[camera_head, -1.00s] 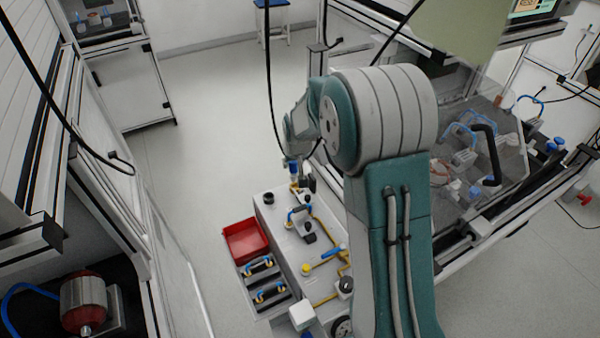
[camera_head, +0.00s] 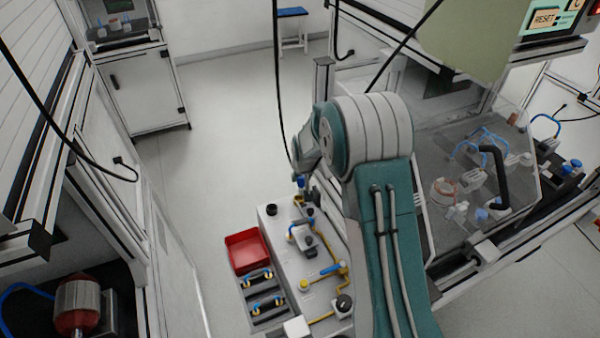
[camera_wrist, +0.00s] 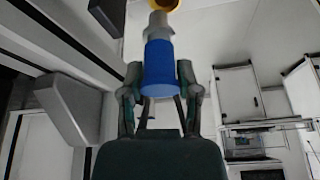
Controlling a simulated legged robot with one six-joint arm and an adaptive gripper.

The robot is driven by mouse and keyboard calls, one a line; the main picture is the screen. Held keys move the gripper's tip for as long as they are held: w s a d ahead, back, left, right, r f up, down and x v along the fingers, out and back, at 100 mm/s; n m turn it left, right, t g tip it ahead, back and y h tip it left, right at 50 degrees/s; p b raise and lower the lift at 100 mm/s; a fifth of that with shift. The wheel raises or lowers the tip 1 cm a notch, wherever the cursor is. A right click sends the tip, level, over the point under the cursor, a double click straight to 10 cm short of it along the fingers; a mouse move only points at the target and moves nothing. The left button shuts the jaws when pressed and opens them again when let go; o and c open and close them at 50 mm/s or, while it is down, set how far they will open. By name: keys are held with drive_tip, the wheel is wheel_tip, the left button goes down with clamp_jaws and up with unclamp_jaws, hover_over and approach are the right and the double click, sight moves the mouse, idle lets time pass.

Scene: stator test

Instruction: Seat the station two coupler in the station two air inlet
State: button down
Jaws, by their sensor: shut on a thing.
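My gripper (camera_wrist: 159,72) is shut on a blue cylindrical coupler (camera_wrist: 158,72) with a grey neck, held between the two fingers in the wrist view. A yellow ring (camera_wrist: 172,6) shows at the tip of the grey neck, cut off by the top edge; I cannot tell whether it belongs to the coupler or to something beyond. In the head view the blue coupler (camera_head: 300,183) is small, at my gripper (camera_head: 307,190) near the far end of the white bench unit (camera_head: 284,250). I cannot make out which fitting is the station two air inlet, nor any contact with it.
The white unit carries a black knob (camera_head: 271,210), yellow tubing (camera_head: 343,277) and a blue-handled valve (camera_head: 331,270). A red bin (camera_head: 246,251) and black-handled parts (camera_head: 262,304) lie left of it. A clear-covered machine (camera_head: 470,185) stands right of my arm. Open floor lies beyond.

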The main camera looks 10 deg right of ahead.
drive_tip(key=shift+a, duration=0.7)
drive_tip(key=shift+d, duration=0.3)
drive_tip(key=shift+d+f, duration=0.2)
drive_tip(key=shift+f, duration=0.05)
drive_tip(key=shift+a+f, duration=0.1)
drive_tip(key=shift+f, duration=0.1)
drive_tip(key=shift+a+f, duration=0.1)
drive_tip(key=shift+f, duration=0.1)
drive_tip(key=shift+d+f, duration=0.1)
drive_tip(key=shift+d, duration=0.1)
drive_tip(key=shift+f, duration=0.15)
drive_tip(key=shift+a+f, duration=0.2)
drive_tip(key=shift+f, duration=0.15)
drive_tip(key=shift+a+f, duration=0.1)
drive_tip(key=shift+f, duration=0.3)
